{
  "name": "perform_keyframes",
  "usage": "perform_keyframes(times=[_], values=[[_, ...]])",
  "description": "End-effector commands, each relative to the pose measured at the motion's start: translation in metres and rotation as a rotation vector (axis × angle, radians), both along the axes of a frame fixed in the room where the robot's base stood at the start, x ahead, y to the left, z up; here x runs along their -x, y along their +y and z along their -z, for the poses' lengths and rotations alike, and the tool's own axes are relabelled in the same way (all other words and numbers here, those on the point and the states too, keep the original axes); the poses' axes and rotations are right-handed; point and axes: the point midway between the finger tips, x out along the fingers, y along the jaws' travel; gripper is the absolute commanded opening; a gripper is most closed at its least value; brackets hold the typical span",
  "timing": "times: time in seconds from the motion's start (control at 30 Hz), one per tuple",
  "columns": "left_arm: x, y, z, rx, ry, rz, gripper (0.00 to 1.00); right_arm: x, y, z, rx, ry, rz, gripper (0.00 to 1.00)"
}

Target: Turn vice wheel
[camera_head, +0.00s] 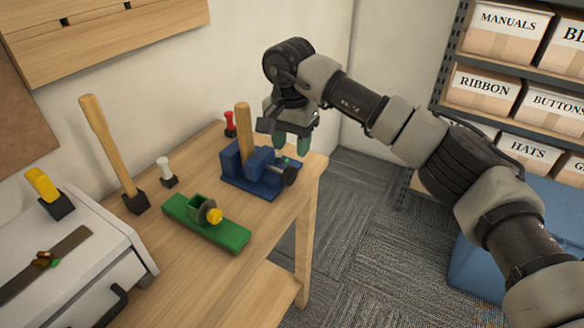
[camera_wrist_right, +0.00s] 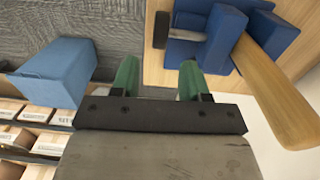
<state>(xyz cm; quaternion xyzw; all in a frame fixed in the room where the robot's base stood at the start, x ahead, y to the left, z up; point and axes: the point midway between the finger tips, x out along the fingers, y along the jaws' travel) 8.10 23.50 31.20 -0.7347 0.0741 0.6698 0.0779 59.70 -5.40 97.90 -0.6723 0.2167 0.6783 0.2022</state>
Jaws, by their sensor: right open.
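A blue vice (camera_head: 258,163) stands on the wooden workbench near its right end. It also shows at the upper right of the right wrist view (camera_wrist_right: 218,35). A wooden bar (camera_head: 243,128) stands upright in its jaws. The dark vice wheel (camera_head: 290,175) is on the vice's right side; in the right wrist view the wheel (camera_wrist_right: 160,29) is seen edge-on, beyond the fingertips. My right gripper (camera_head: 291,146) is open and empty, with green fingertips above the wheel and apart from it. The fingers also show in the right wrist view (camera_wrist_right: 157,78). My left gripper is not visible.
A green tool with a yellow knob (camera_head: 228,235) lies left of the vice on the workbench (camera_head: 200,285). A wooden-handled mallet (camera_head: 110,145), a white-topped tool (camera_head: 164,170) and a red-topped tool (camera_head: 230,121) stand behind. A white toolbox (camera_head: 105,240) is at left. Carpet lies right of the bench.

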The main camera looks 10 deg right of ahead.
Motion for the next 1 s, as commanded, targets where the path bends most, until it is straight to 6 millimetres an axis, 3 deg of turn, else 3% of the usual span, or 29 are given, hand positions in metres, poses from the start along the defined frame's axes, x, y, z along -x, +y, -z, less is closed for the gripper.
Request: perform_keyframes(times=[0.1, 0.33, 0.77, 1.0], values=[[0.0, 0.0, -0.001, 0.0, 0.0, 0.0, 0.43, 0.001, -0.001, 0.025, 0.001, 0.003, 0.001, 0.45], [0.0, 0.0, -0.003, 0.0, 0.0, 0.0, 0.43, 0.001, -0.001, 0.059, 0.001, 0.001, 0.002, 0.45], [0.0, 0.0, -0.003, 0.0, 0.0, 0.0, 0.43, 0.001, -0.001, 0.07, 0.001, -0.002, 0.001, 0.45], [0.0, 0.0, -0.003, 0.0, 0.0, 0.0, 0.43, 0.001, -0.001, 0.069, 0.001, -0.002, 0.001, 0.1]])
